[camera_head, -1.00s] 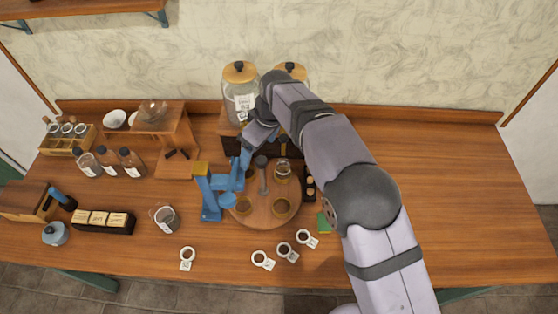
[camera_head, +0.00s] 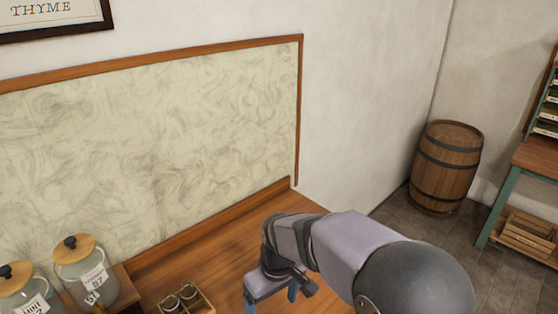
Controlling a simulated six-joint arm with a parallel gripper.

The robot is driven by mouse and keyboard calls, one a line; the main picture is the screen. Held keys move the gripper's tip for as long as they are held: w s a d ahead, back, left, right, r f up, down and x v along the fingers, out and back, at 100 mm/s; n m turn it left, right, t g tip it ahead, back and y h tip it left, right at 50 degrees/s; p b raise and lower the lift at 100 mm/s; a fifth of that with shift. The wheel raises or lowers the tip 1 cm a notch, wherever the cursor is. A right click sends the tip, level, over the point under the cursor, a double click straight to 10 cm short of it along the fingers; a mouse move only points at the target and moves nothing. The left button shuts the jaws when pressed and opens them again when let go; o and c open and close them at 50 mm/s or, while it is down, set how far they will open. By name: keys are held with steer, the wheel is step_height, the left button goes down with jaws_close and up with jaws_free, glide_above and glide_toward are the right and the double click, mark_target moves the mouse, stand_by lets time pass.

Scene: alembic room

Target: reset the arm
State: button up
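My arm rises from the bottom right of the head view and bends down at the wrist. My gripper (camera_head: 292,295) is over the right part of the wooden table (camera_head: 232,246), cut off by the lower edge of the view. Only a small blue piece of it shows, so whether it is open or shut cannot be seen. No held object is visible.
Two glass jars with wooden lids, one at the corner (camera_head: 17,290) and one beside it (camera_head: 85,272), stand left. A small wooden rack (camera_head: 203,308) holds little jars. A barrel (camera_head: 446,166) and a shelf unit (camera_head: 510,198) stand right. The table's back right is clear.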

steer(key=s+d+f+m+b, duration=0.1)
steer(key=s+d+f+m, duration=0.1)
steer(key=s+d, duration=0.4)
steer(key=s+d+f+m+b, duration=0.1)
steer(key=s+d+f+m, duration=0.2)
steer(key=d, duration=0.8)
steer(key=s+m, duration=0.2)
steer(key=s, duration=0.2)
steer(key=shift+s+d+f+g+h, duration=0.2)
steer(key=shift+d+g+h, duration=0.1)
steer(key=shift+d+h, duration=0.1)
